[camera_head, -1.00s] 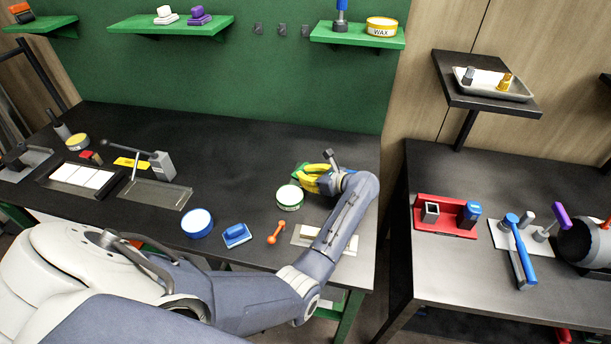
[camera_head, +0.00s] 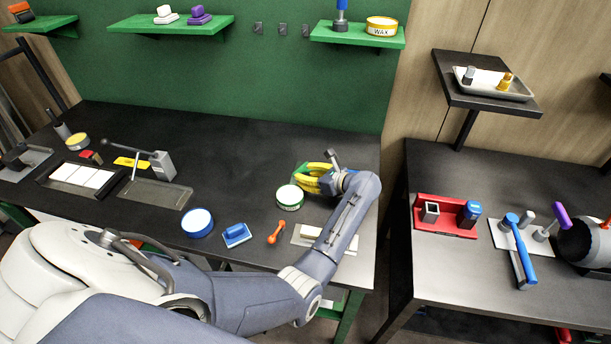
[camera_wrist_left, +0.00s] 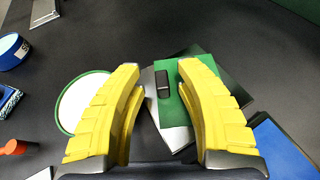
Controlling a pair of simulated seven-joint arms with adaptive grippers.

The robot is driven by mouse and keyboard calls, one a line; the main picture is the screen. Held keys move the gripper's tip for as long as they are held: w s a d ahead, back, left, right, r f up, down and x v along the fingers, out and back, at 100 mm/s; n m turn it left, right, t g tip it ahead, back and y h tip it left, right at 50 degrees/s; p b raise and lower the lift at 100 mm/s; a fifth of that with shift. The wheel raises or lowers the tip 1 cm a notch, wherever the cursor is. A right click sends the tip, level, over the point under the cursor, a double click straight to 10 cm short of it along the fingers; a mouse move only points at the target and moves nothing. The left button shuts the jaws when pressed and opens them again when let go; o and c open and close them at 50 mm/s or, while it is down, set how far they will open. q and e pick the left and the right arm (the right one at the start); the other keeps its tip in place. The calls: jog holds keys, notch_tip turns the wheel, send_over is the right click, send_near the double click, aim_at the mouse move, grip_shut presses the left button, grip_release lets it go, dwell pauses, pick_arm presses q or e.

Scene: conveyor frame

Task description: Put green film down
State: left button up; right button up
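The green film (camera_wrist_left: 173,108) is a flat green sheet with a dark block-shaped tab (camera_wrist_left: 163,84) at its left side. It lies over a grey plate and a dark sheet on the table, between the fingers in the left wrist view. A small green piece of it shows beside the fingers in the head view (camera_head: 299,172). My left gripper (camera_wrist_left: 158,75), with yellow fingers, is open around the tab, with a gap on both sides. It also shows in the head view (camera_head: 314,176), low over the table. The right finger hides part of the film. My right gripper is out of view.
A round green-rimmed tin (camera_head: 289,197) stands close left of the gripper. A blue sheet (camera_wrist_left: 283,145) lies right of the fingers. The table's back middle is clear.

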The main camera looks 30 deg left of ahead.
aim_at(304, 174)
pick_arm(q)
jog(key=shift+v, duration=1.8)
